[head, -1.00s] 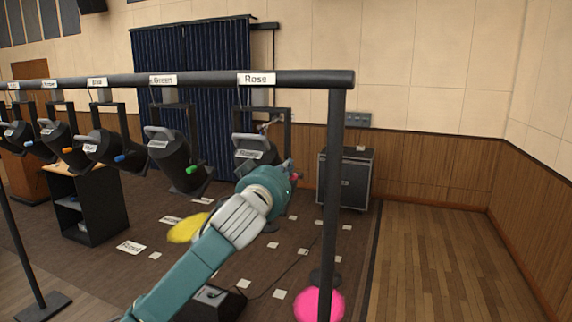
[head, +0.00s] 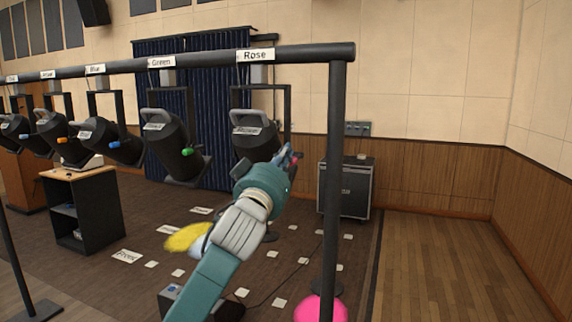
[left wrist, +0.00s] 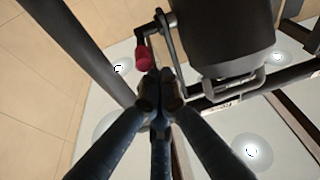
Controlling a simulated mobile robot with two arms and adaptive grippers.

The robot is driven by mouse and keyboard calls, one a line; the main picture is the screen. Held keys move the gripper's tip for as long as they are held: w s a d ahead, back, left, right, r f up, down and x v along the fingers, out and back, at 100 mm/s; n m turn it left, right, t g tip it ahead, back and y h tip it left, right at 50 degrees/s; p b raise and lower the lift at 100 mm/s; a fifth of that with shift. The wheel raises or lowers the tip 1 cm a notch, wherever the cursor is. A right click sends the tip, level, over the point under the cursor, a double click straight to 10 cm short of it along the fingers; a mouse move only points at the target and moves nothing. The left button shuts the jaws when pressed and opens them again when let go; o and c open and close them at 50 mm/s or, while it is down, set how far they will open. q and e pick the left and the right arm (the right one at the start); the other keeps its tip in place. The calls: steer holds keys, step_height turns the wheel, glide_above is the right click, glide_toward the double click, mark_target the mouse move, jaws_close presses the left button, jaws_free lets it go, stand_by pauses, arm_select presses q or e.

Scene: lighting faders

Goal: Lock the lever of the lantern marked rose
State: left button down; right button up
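The rose lantern (head: 250,136) is a dark can in a yoke under the "Rose" label (head: 255,55) on the overhead bar. Its lever ends in a pink-red knob (head: 294,159), at the lantern's right side. In the left wrist view the knob (left wrist: 143,58) hangs on a thin bent arm beside the lantern body (left wrist: 225,35). My left gripper (head: 285,158) is just below and beside the lever. In the left wrist view the fingertips (left wrist: 156,80) are together, right by the knob; whether they touch it I cannot tell. My right gripper is not in view.
The overhead bar (head: 200,60) and its upright post (head: 334,180) stand close to my left arm. The green lantern (head: 172,145) hangs left of the rose one, with more beyond. A black speaker case (head: 345,188) stands behind. Floor at right is clear.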

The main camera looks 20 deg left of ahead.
arm_select(q)
steer(key=shift+s+f+t+b, duration=0.1)
steer(key=shift+f+t+b, duration=0.25)
steer(key=shift+b, duration=0.3)
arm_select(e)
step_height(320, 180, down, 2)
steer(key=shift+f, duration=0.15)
arm_select(q)
steer(key=shift+r, duration=0.2)
